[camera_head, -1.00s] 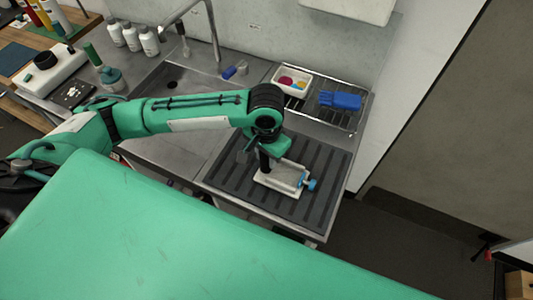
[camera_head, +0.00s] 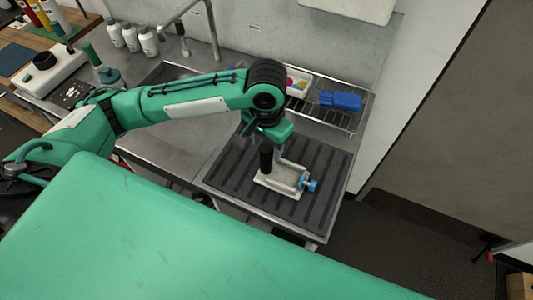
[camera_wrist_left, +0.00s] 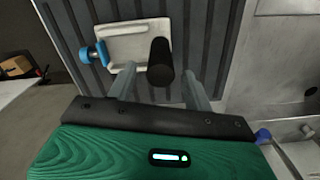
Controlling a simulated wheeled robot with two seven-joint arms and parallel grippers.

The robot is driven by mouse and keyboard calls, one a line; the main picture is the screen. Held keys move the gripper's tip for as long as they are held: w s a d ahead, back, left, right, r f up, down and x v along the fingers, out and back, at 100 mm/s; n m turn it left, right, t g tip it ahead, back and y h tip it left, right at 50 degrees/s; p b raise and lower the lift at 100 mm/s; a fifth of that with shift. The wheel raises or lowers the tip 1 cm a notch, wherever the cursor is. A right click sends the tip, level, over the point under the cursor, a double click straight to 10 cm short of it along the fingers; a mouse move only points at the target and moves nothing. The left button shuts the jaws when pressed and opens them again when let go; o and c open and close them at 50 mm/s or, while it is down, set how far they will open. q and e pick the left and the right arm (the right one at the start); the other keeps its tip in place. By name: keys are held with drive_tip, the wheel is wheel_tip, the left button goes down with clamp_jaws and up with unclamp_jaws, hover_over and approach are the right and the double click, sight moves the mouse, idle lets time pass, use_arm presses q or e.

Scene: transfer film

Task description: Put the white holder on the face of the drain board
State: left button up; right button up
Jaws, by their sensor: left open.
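The white holder (camera_head: 279,183) lies on the ribbed dark face of the drain board (camera_head: 320,205). It has a black upright handle (camera_head: 266,157) and a blue knob (camera_head: 308,184) at its right end. In the left wrist view the holder (camera_wrist_left: 125,45) rests flat on the dark ribs, with its black handle (camera_wrist_left: 160,62) pointing toward the camera. My left gripper (camera_wrist_left: 160,88) is open, its two grey fingers apart, on either side of the handle's near end and not visibly touching it. In the head view it is above the holder. My right gripper is not in view.
A wire rack (camera_head: 325,118) behind the board holds a blue block (camera_head: 340,101) and a white tray (camera_head: 298,84). A faucet (camera_head: 190,15) and sink are to the left, with white bottles (camera_head: 130,38) beyond. The board's right side is clear.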

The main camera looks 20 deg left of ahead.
use_arm(q)
wheel_tip(320, 180, up, 5)
drive_tip(key=shift+r, duration=0.8)
